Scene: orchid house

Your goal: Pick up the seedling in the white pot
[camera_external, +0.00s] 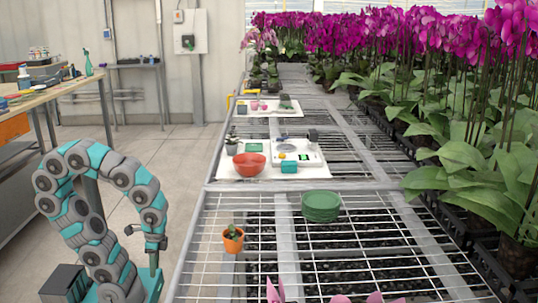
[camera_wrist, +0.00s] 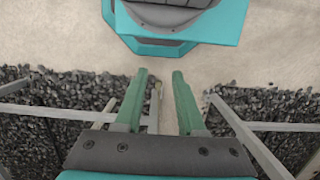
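Another seedling in an orange pot (camera_external: 233,241) stands on the near wire-mesh section. My gripper (camera_external: 153,264) hangs pointing down, left of the bench and well apart from both pots. In the wrist view my gripper (camera_wrist: 158,74) has its two green fingers spread with nothing between them. Neither pot shows in the wrist view.
A stack of green saucers (camera_external: 321,206) is on the near mesh. Tall orchids (camera_external: 470,110) crowd the right side. The near mesh is mostly clear.

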